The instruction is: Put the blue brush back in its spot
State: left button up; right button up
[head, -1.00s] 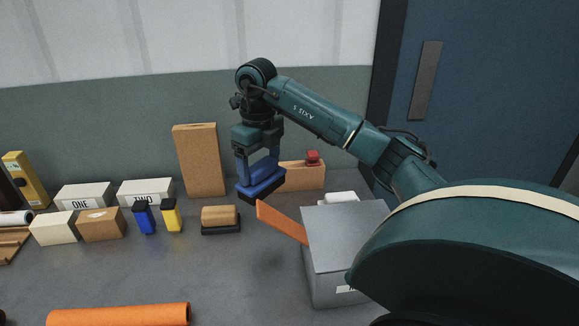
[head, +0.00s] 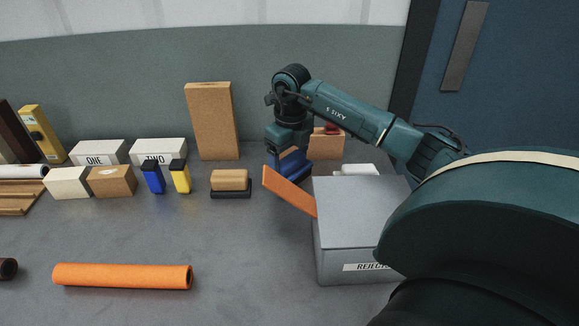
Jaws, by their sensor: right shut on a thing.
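The blue brush (head: 291,168) is held by my right gripper (head: 290,157), whose fingers are shut on it from above. It hangs in front of a low tan block, just behind the raised orange flat piece at the grey box. The orange piece hides the brush's lower part, so I cannot tell whether it touches the table. A second brush, with a tan top and dark base (head: 231,182), sits on the table to the left. My left gripper is not in view.
The grey box labelled REJECT (head: 355,225) stands close in front, with the orange piece (head: 289,190) slanting off its left side. A tall tan block (head: 211,122) is at the wall. The mid-front table is clear.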

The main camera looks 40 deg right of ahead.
aim_at(290, 158)
jog(key=shift+f, duration=1.45)
jog(key=shift+f, duration=0.15)
jog(key=o, duration=0.9)
jog(key=shift+o, duration=0.2)
jog(key=r, duration=1.2)
jog(key=shift+s+r, duration=0.15)
jog(key=shift+s, duration=0.1)
